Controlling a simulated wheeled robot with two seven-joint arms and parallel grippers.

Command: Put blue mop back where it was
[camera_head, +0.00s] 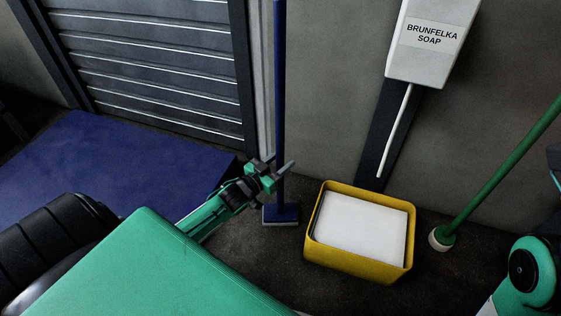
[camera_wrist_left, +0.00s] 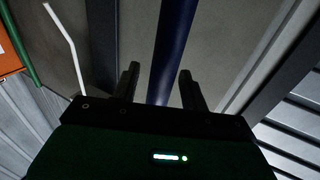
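The blue mop stands upright on the floor near the corner between the wall and the shutter, its pole (camera_head: 279,95) rising out of the top of the head view and its flat head (camera_head: 281,214) on the floor. My left gripper (camera_head: 279,170) is at the lower part of the pole, with its fingers spread. In the left wrist view the pole (camera_wrist_left: 174,45) shows between the two open fingers (camera_wrist_left: 157,80), with gaps on both sides. I cannot tell how deep the pole sits between them. My right gripper is not in view.
A yellow bin (camera_head: 312,235) with white contents stands right of the mop, below a soap dispenser (camera_head: 421,65). A green pole with a pale base (camera_head: 441,239) leans farther right. A blue platform (camera_head: 120,165) lies left, before the shutter (camera_head: 150,60).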

